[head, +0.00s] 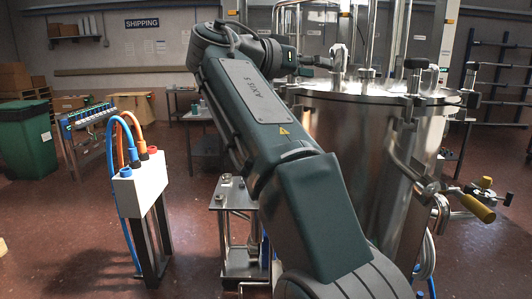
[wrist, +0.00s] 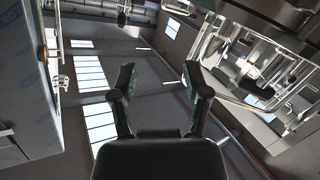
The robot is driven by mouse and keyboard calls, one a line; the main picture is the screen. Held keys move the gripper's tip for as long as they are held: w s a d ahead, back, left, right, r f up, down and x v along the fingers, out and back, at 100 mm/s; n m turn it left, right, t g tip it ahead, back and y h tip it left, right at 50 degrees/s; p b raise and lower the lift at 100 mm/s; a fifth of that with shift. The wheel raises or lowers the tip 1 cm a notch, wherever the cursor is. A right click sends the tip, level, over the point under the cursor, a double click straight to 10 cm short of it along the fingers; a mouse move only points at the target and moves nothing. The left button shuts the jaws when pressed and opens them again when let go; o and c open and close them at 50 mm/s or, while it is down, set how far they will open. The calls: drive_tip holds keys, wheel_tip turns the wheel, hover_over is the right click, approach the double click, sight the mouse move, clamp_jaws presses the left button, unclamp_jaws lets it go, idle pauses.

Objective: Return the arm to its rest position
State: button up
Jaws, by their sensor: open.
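My arm (head: 262,110) reaches up across the middle of the head view and bends over at the top, beside a large steel vessel (head: 345,130). Its wrist end points right, over the vessel's lid (head: 375,96). My gripper shows in the wrist view (wrist: 160,80) with its two dark fingers spread apart and nothing between them. In the head view the fingertips are hard to make out against the fittings on the lid. Reflective steel fills the right of the wrist view.
A valve with a yellow handle (head: 478,207) sticks out at the right. A white box (head: 141,181) with blue and orange hoses stands on a post at the left. A green bin (head: 27,138) is farther back. Open red floor (head: 80,235) lies at the left.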

drive_tip(key=s+d+f+n+y, duration=0.65)
drive_tip(key=d+f, duration=0.25)
drive_tip(key=f, duration=0.3)
drive_tip(key=s+a+f+n+g+y, duration=0.1)
drive_tip(key=s+f+y, duration=0.3)
drive_tip(key=s+f, duration=0.7)
drive_tip(key=s+f+g+y, duration=0.1)
drive_tip(key=s+f+y, duration=0.3)
drive_tip(key=s+f, duration=0.6)
wheel_tip(320, 180, down, 7)
drive_tip(key=shift+s+a+r+n, duration=0.15)
drive_tip(key=shift+s+a+n, duration=0.2)
